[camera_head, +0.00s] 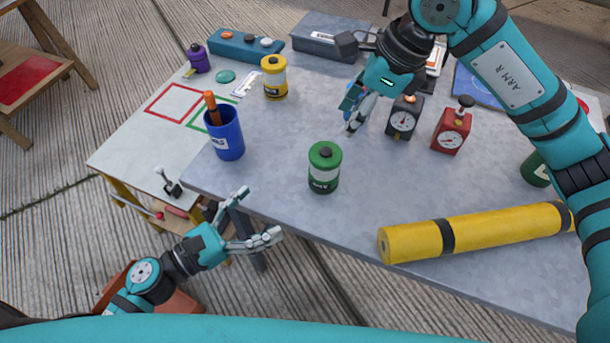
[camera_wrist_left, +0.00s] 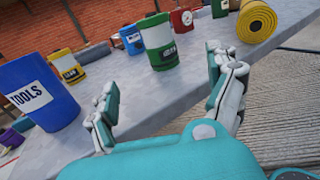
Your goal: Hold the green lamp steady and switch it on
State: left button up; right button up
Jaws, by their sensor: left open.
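The green lamp (camera_head: 324,170) stands upright on the grey table, a green can with a pale middle band and a dark knob on top. It also shows in the left wrist view (camera_wrist_left: 158,42), ahead of the fingers. My left gripper (camera_head: 260,213) is open and empty off the table's front edge, below and left of the lamp and apart from it. Its spread fingers also show in the left wrist view (camera_wrist_left: 166,72). My right gripper (camera_head: 353,114) hangs above and right of the lamp, fingers pointing down, clear of it. Its finger gap is not clear.
A yellow roll (camera_head: 470,232) lies along the table's front right. A blue tools cup (camera_head: 226,135) stands left of the lamp, a yellow can (camera_head: 274,78) behind. Black (camera_head: 403,120) and red (camera_head: 451,133) dial boxes stand to the right. The tabletop around the lamp is clear.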

aim_at(323, 170)
pick_arm(q)
jog(key=x, duration=1.6)
jog(key=shift+w+d, duration=0.25)
jog(key=shift+w, duration=0.05)
jog(key=c, duration=1.6)
jog(key=shift+o, duration=0.2)
pick_arm(e)
grip_shut()
